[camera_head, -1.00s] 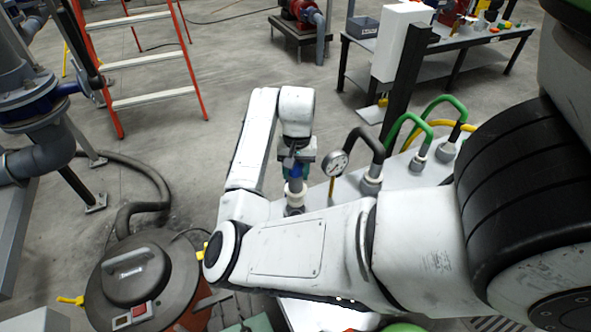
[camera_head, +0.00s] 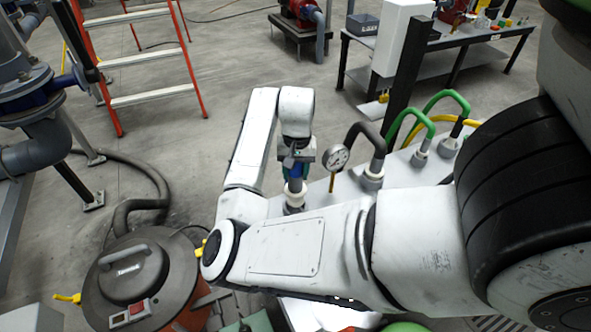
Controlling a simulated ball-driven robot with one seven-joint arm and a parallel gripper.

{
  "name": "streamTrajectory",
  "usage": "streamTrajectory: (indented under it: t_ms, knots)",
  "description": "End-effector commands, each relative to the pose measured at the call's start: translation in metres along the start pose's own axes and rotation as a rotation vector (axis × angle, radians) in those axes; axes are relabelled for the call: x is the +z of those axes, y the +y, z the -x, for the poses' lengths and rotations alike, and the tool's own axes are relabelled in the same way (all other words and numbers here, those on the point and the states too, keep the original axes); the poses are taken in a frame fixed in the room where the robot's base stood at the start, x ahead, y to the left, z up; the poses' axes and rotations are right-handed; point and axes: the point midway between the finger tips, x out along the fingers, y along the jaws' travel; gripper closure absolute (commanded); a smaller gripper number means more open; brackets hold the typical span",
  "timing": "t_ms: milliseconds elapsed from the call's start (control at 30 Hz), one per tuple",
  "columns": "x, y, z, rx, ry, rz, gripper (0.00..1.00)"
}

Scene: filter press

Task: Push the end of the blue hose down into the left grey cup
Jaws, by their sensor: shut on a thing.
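My gripper (camera_head: 297,170) points down at the end of my arm in the middle of the view. It is shut on the blue hose (camera_head: 295,184), of which only a short piece shows below the jaws. The hose stands roughly upright over the left grey cup (camera_head: 293,209), with a whitish collar at the cup's top. The hose's lower end is hidden at the collar, so I cannot tell how deep it sits. My forearm covers part of the area in front of the cup.
A pressure gauge (camera_head: 335,157) stands close right of my gripper. Beyond it are a black hose (camera_head: 360,130) and green hoses (camera_head: 409,118) in similar cups along a pale panel (camera_head: 346,188). An orange-and-grey vacuum (camera_head: 130,275) stands at left front, and an orange ladder (camera_head: 150,60) behind.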

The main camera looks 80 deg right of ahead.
Motion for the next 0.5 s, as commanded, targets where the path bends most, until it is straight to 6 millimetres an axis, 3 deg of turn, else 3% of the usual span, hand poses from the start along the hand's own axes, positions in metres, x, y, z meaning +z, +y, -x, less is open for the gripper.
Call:
streamTrajectory:
  t_ms: [500]
  knots:
    - [0.000, 0.000, -0.012, 0.001, 0.000, 0.000, 1.00]
